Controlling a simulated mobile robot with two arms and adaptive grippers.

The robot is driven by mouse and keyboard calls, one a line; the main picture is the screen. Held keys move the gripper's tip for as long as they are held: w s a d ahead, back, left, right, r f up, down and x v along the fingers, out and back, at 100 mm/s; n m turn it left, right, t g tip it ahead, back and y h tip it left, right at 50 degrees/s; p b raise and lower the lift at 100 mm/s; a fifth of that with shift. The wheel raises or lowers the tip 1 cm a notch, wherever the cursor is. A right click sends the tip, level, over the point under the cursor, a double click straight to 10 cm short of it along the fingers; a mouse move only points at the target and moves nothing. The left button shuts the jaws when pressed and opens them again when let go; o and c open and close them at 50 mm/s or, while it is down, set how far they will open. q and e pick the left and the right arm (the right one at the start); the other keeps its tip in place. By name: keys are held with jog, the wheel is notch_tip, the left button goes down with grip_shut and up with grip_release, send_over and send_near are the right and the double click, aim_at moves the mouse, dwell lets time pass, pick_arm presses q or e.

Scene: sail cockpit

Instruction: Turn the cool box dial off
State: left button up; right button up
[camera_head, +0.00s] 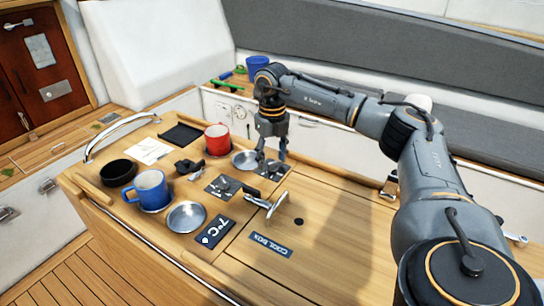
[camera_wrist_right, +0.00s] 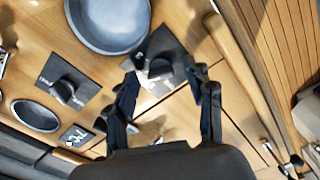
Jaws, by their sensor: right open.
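Two dark square plates, each with a black dial knob, are set in the wooden counter. One dial (camera_head: 222,186) is near the middle; it also shows at left in the wrist view (camera_wrist_right: 66,90). The other dial (camera_head: 271,171) lies under my right gripper (camera_head: 273,158). In the wrist view this second dial (camera_wrist_right: 160,67) sits between the open fingertips (camera_wrist_right: 162,76); contact cannot be told. The lettering is too small to tell which dial is the cool box's. A "COOL BOX" label (camera_head: 270,245) and a 7°C display (camera_head: 214,232) are nearer the front. My left gripper is not in view.
A metal handle (camera_head: 266,204) stands up beside the dials. A red mug (camera_head: 217,139), a blue mug (camera_head: 150,190), a dark bowl (camera_head: 118,172) and round metal dishes (camera_head: 186,217) surround the plates. The counter at the front right is clear.

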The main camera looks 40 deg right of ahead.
jog(key=shift+f, duration=0.25)
grip_shut()
